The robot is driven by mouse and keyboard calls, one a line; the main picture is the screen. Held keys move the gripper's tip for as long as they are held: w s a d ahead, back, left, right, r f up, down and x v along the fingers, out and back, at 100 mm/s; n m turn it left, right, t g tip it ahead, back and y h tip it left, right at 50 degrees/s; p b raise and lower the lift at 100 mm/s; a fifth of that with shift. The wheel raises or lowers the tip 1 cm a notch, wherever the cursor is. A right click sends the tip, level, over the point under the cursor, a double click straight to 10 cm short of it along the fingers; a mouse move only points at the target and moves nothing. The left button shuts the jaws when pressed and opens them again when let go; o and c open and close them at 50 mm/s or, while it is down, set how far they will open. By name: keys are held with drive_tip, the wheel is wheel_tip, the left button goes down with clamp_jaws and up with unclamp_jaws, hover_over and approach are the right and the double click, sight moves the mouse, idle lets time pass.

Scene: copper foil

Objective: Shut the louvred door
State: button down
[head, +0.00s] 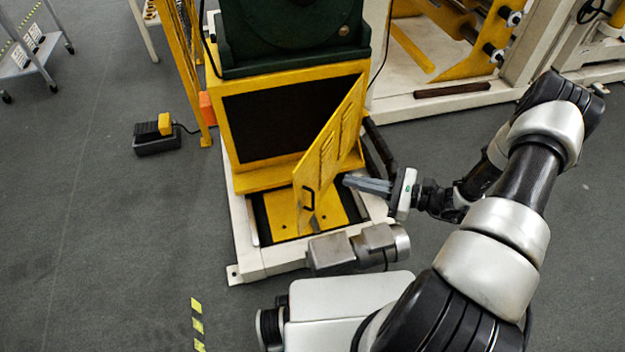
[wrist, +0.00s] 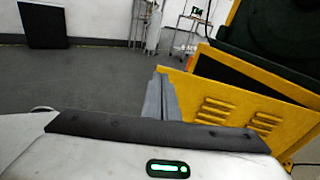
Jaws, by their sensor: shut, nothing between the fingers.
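The yellow louvred door (head: 331,150) stands ajar on the front of the yellow machine cabinet, swung out toward me, with its hinged side at the right. A black handle (head: 308,198) is on its lower free side. The dark cabinet opening (head: 275,121) shows to the left of the door. My gripper (head: 347,181) is shut and empty, just to the right of the door, on its outer side. In the wrist view, the fingers (wrist: 160,97) are together in front of the door's louvred face (wrist: 228,112). I cannot tell whether they touch it.
A white base frame (head: 262,262) runs under the cabinet. A grey motor-like block (head: 357,247) is in front of it. A black and yellow foot pedal (head: 156,136) is on the floor at left. Open grey floor (head: 90,230) lies to the left.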

wheel_tip(320, 180, down, 4)
drive_tip(key=m+t, duration=0.2)
drive_tip(key=b, duration=0.3)
approach(300, 167)
drive_tip(key=shift+t, duration=0.3)
drive_tip(key=x, duration=0.6)
drive_tip(key=shift+a+f, duration=0.1)
drive_tip(key=shift+a, duration=0.2)
drive_tip(key=shift+a, duration=0.15)
